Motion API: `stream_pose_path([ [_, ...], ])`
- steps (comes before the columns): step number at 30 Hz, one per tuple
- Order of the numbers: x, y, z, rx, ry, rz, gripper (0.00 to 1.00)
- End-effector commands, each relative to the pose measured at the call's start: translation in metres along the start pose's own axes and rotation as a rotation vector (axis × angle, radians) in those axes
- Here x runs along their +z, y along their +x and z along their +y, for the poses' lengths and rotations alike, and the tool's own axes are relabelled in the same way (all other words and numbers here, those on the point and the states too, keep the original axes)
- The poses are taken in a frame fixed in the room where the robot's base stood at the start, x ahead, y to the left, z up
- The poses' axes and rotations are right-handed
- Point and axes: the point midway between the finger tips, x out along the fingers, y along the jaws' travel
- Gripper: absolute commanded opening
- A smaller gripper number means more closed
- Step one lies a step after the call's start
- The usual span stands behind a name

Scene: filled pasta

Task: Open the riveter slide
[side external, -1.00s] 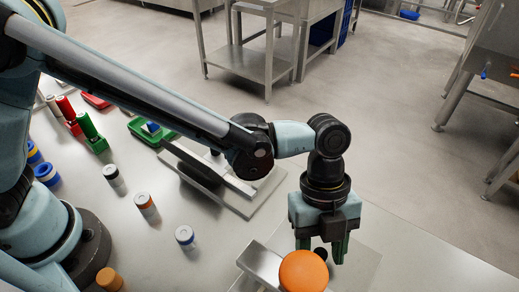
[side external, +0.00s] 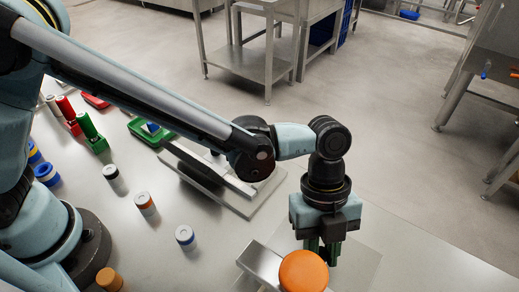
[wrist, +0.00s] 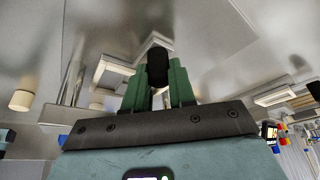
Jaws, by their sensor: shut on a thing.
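The riveter stands at the table's front right in the side view. It has a grey metal block (side external: 262,264), a round orange top (side external: 304,271) and a flat base plate (side external: 368,262). My gripper (side external: 322,255) points straight down just behind the orange top. Its green fingers are shut on a black knob, which the wrist view shows between the fingertips (wrist: 157,66). How far the slide stands open cannot be made out.
A second device on a plate (side external: 240,205) lies behind, under my arm. A green tray (side external: 150,131) is farther back. The table is bare right of the riveter.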

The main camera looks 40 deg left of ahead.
Motion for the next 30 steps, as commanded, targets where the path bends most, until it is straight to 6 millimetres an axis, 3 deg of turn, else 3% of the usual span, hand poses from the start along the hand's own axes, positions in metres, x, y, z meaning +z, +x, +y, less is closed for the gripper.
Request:
stream_pose_path([
  [13, 0.058, -0.025, -0.064, -0.001, -0.004, -0.001, 0.0],
  [27, 0.067, -0.029, -0.073, -0.001, -0.001, 0.0, 0.0],
  [28, 0.067, -0.029, -0.073, 0.0, -0.001, 0.0, 0.26],
  [30, 0.067, -0.029, -0.073, 0.0, -0.001, 0.0, 0.37],
])
